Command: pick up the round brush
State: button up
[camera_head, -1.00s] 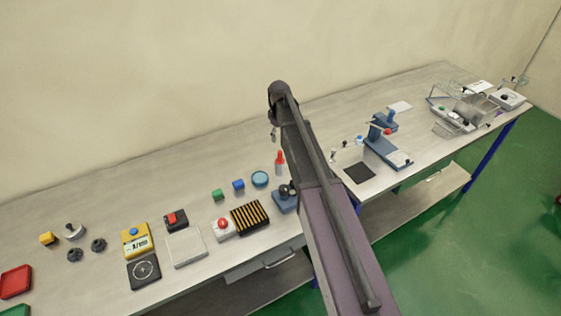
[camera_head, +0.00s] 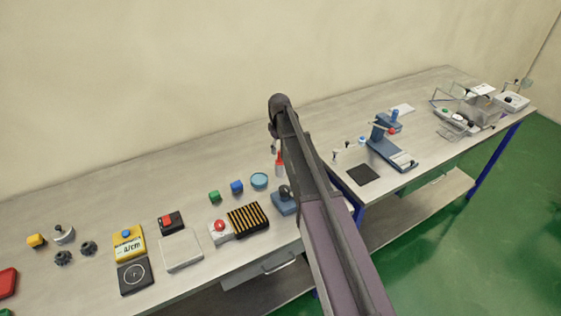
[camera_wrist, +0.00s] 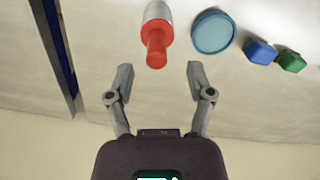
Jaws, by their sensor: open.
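A red-and-silver cylinder, which looks like the round brush (camera_wrist: 156,36), stands on the workbench, its red end toward my gripper. In the head view the red part of this brush (camera_head: 280,162) shows beside my arm, partly hidden. My gripper (camera_wrist: 159,76) is open and empty. Its fingertips straddle the line of the red end in the wrist view but stop short of it, with a visible gap. In the head view the gripper is mostly hidden by my arm.
A light blue round dish (camera_wrist: 213,32), a blue cube (camera_wrist: 261,52) and a green cube (camera_wrist: 291,61) are right of the brush in the wrist view. A blue device (camera_head: 284,204) and a black-and-yellow striped block (camera_head: 248,220) stand near. The bench behind is clear.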

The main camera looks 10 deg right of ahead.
aim_at(280, 161)
jog(key=shift+f, duration=0.15)
notch_tip(280, 161, down, 5)
jog(key=b, duration=0.5)
jog(key=shift+w+d, duration=0.1)
jog(key=shift+d, duration=0.05)
dwell(0.8)
grip_shut()
